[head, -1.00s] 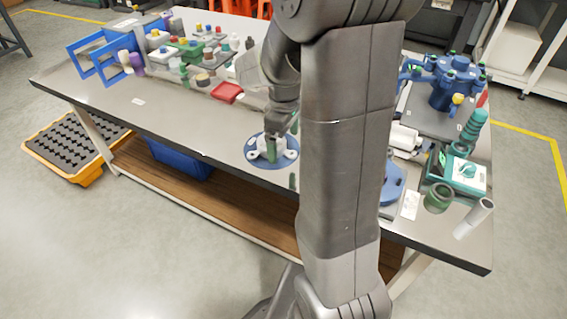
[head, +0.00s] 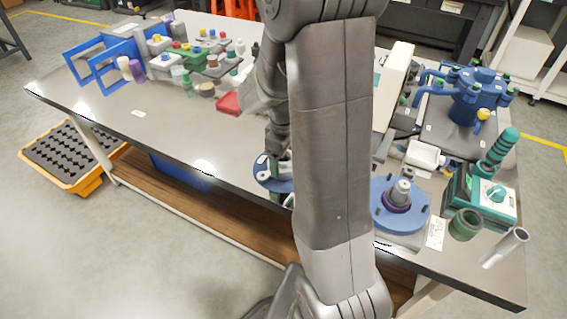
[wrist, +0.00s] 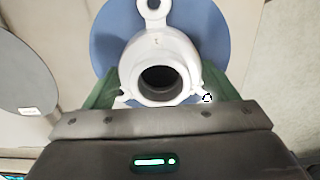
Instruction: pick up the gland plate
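The gland plate, which I take to be the white ring-shaped part with ears (wrist: 160,52), is over a blue round disc (wrist: 105,35) in the wrist view. My gripper (wrist: 161,75) has one green finger on each side of its body, close against it. Whether both fingers press on it is unclear. In the head view my gripper (head: 275,190) is at the blue disc (head: 262,170) by the front table edge, and my arm hides most of both. I cannot see there whether the plate is lifted.
A second blue disc (head: 385,215) with a grey stepped hub stands right of my arm. A teal device (head: 490,195), green cup (head: 465,224) and grey tube (head: 506,247) are at the right. A red tray (head: 228,104) lies behind. The table's front left is clear.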

